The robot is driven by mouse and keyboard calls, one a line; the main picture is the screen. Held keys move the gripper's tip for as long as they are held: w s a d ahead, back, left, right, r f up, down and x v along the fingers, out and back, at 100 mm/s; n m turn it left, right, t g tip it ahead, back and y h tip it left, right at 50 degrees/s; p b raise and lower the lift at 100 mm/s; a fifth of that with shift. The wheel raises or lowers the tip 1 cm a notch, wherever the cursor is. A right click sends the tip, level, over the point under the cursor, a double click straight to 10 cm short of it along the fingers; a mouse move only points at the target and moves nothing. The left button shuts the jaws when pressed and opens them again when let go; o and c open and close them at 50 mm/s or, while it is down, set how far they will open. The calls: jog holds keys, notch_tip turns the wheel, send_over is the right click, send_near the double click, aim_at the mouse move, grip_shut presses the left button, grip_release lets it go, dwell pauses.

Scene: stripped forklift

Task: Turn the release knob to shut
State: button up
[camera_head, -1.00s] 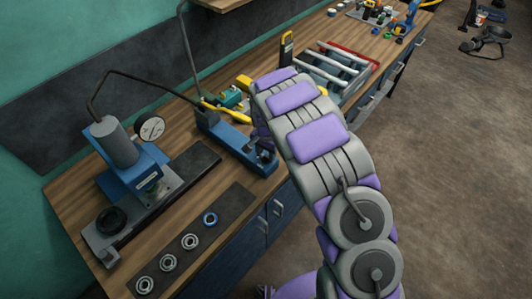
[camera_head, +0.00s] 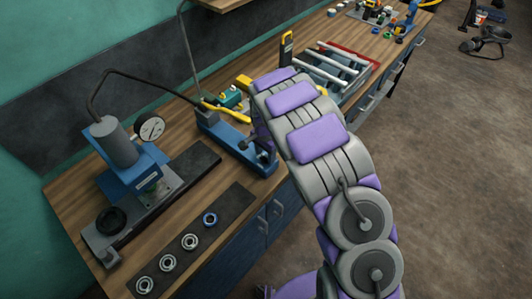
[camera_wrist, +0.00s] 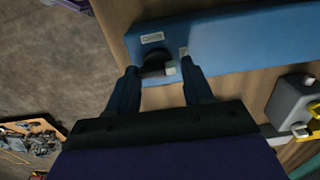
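The blue hand pump (camera_head: 228,143) lies on the bench, partly behind my arm in the head view. Its blue body (camera_wrist: 245,42) also fills the upper right of the wrist view. The release knob (camera_wrist: 154,66), dark with a light grey piece at its right, sits at the near end of the pump. My gripper (camera_wrist: 160,68) has its two dark blue fingers apart, one on each side of the knob. A narrow gap seems to show on each side; contact cannot be told for sure. In the head view, the fingers are not clearly visible.
A press with a grey cylinder (camera_head: 114,142) and a round gauge (camera_head: 150,128) stands at the left, joined to the pump by a black hose. Several bearing rings lie on a dark mat (camera_head: 230,205). A grey block (camera_wrist: 292,100) is right of my gripper in the wrist view.

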aim_at(265, 156)
jog(key=o, duration=0.3)
jog(key=shift+a, duration=0.1)
notch_tip(265, 156, up, 17)
jog(key=shift+r+p, duration=0.1)
jog(key=shift+p, duration=0.3)
dwell(0.6)
jog(key=s+d+r+n+b, duration=0.1)
jog(key=s+d+r+b, duration=0.15)
jog(key=s+d, duration=0.5)
jog(key=s+d+r+n+b, duration=0.1)
jog(key=s+d+r, duration=0.3)
jog(key=s+d, duration=0.3)
jog(key=s+d+f+n, duration=0.1)
jog(key=s+n, duration=0.1)
jog(key=s, duration=0.6)
jog(key=s+d+f+n+g+b, duration=0.1)
jog(key=s+n, duration=0.1)
jog(key=s, duration=0.7)
jog(key=s+d+f+n+b, duration=0.1)
jog(key=s, duration=0.8)
jog(key=shift+n+g, duration=0.4)
